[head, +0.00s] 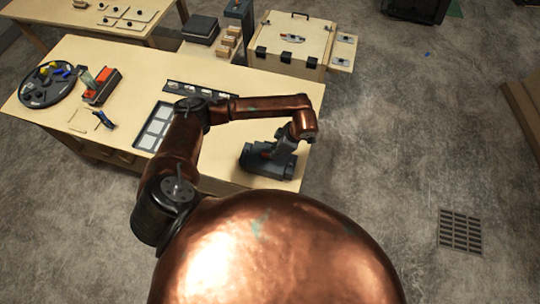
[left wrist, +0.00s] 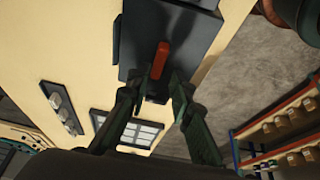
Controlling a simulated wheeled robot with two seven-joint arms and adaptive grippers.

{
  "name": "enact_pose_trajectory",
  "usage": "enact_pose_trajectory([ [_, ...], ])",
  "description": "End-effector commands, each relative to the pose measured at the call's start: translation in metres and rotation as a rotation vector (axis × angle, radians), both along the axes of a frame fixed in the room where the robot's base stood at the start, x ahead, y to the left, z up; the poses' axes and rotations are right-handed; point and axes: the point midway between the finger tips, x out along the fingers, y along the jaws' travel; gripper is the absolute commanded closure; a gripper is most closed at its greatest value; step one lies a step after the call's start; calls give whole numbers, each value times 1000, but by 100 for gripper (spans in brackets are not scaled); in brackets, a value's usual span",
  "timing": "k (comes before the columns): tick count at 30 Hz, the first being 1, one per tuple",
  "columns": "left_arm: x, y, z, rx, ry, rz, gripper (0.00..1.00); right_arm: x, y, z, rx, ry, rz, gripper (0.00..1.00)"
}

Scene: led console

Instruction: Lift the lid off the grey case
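The grey case (head: 268,165) is a dark box on the workbench's right end in the head view. In the left wrist view the case (left wrist: 195,25) has a red handle (left wrist: 161,60) on its lid. My left gripper (head: 284,150) is over the case, pointing down at it. In the left wrist view its two fingers (left wrist: 162,78) are apart, with the near end of the red handle between or just beyond the tips. Whether a finger touches the handle cannot be told. My right gripper is not in view.
The workbench (head: 228,160) also bears a panel with light squares (head: 155,128), a dark strip (head: 200,88), a round black tray (head: 48,84) and a red-and-grey device (head: 103,85). A wooden box (head: 292,45) stands behind. Bare floor lies right of the bench.

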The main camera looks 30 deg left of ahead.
Motion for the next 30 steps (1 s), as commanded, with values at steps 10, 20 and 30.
enact_pose_trajectory([
  [10,-2,17,-40,-4,2,-1,80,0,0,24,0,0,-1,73],
  [20,-1,17,-45,-3,1,-5,82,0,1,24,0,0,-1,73],
  [30,-1,17,-45,-3,0,-5,100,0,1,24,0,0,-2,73],
])
